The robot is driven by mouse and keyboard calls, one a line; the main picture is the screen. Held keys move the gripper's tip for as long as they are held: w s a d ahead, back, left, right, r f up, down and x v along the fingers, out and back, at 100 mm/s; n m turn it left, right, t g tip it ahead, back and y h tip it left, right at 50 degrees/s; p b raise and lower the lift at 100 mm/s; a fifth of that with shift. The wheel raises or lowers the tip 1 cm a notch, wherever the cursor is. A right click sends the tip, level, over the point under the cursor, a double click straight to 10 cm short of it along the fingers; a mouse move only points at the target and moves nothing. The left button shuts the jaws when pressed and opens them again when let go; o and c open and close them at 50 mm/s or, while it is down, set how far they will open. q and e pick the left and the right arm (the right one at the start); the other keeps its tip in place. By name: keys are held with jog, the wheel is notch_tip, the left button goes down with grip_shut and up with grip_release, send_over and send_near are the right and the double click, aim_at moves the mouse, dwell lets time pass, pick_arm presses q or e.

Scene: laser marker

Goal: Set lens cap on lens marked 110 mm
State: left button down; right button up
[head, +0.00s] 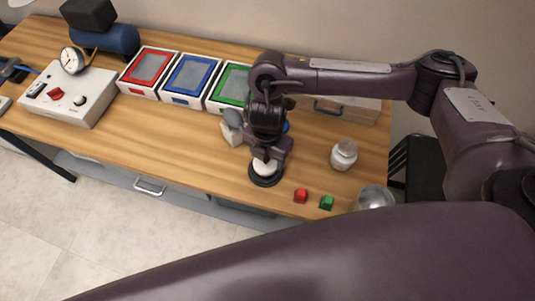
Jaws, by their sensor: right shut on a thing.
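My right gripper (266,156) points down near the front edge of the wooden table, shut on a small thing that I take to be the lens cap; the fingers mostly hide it. Directly below the fingertips is a round dark ring (263,181) with a pale top (265,168), at the table's front edge. I cannot tell whether cap and lens touch, and no 110 mm marking is readable. A grey rounded thing on a pale block (231,136) stands just left of the gripper, partly hidden by it. My left gripper is not in view.
Red (138,86), blue (177,98) and green (220,105) framed trays line the back. A control box (69,103) is at left. The front-middle table is clear.

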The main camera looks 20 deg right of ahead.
jog(key=shift+f+b, duration=0.4)
jog(key=shift+f, duration=0.15)
jog(key=o, duration=0.7)
jog(key=shift+r, duration=0.2)
notch_tip(320, 180, up, 11)
jog(key=p, duration=1.1)
jog(key=shift+f, duration=0.1)
jog(key=shift+s+f, duration=0.1)
